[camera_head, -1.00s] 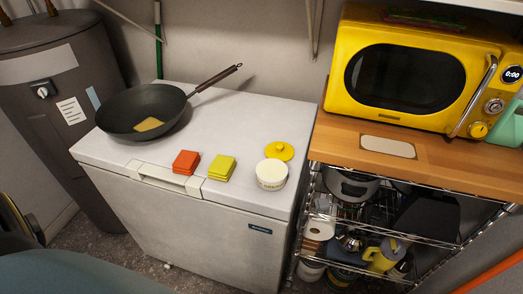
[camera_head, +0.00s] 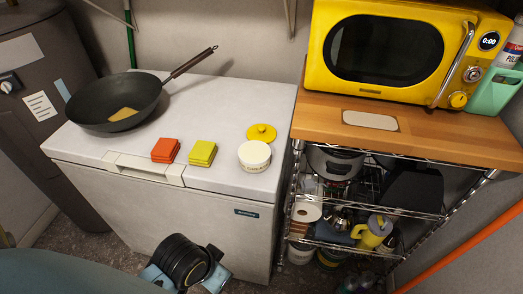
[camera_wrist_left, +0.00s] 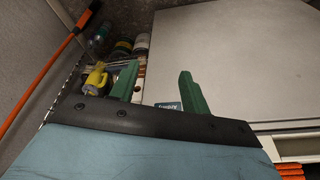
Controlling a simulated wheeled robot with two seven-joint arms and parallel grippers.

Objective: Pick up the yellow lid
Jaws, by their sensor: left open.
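The yellow lid (camera_head: 261,133) lies flat on the white chest freezer's top, knob up, just behind a white round tub (camera_head: 254,156). It does not show in the left wrist view. My left wrist (camera_head: 184,262) is in front of the freezer, low in the head view and well short of the lid. Its fingertips are hidden there. In the left wrist view my left gripper (camera_wrist_left: 158,84) has two green fingers spread apart with nothing between them. My right gripper is not in view.
The chest freezer (camera_head: 215,95) also holds a black pan (camera_head: 117,98), orange squares (camera_head: 165,150) and yellow-green squares (camera_head: 202,153). A wooden counter (camera_head: 430,132) with a yellow microwave (camera_head: 395,50) stands at right, above a wire rack (camera_head: 400,212). The freezer top's right rear is clear.

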